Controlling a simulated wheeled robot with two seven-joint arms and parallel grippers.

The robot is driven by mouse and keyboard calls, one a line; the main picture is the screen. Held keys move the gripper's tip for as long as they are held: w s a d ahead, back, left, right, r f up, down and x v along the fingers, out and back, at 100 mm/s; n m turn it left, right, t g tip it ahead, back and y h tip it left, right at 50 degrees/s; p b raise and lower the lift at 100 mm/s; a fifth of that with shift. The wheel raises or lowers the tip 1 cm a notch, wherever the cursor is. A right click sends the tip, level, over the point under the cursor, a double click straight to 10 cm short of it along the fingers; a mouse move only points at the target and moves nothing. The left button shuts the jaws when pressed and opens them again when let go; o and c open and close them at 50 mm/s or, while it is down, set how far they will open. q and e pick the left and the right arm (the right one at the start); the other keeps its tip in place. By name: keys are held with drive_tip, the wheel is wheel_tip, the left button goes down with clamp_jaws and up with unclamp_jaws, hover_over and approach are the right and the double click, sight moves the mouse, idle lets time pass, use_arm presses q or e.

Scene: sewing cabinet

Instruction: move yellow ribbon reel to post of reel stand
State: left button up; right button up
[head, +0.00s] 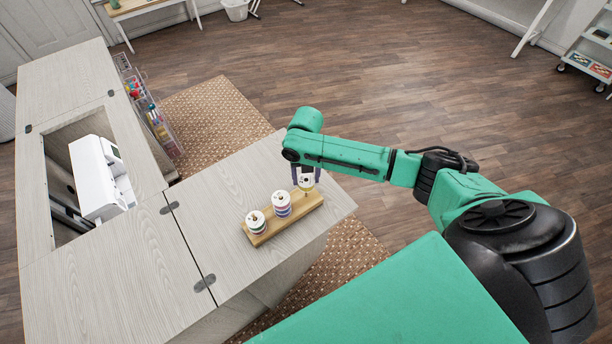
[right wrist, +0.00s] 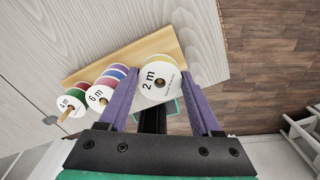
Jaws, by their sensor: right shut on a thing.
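The yellow ribbon reel (head: 307,186), with a white face marked 2 m in the right wrist view (right wrist: 158,83), is between the purple fingers of my right gripper (head: 306,178). The right gripper is shut on it. The reel is over the right end of the wooden reel stand (head: 284,225). Whether it is on a post or just above one, I cannot tell. The stand also shows behind the reel in the right wrist view (right wrist: 165,47). My left gripper is not in view.
Two stacks of reels, at the left end (head: 256,222) and middle (head: 282,205) of the stand, are close beside the held reel. The stand is on the pale cabinet top (head: 215,200). A white sewing machine (head: 98,180) sits in the cabinet opening at left.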

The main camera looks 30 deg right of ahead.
drive_tip(key=o, duration=1.4)
wheel_tip(320, 180, up, 15)
drive_tip(key=b, duration=0.2)
drive_tip(key=shift+f, duration=0.2)
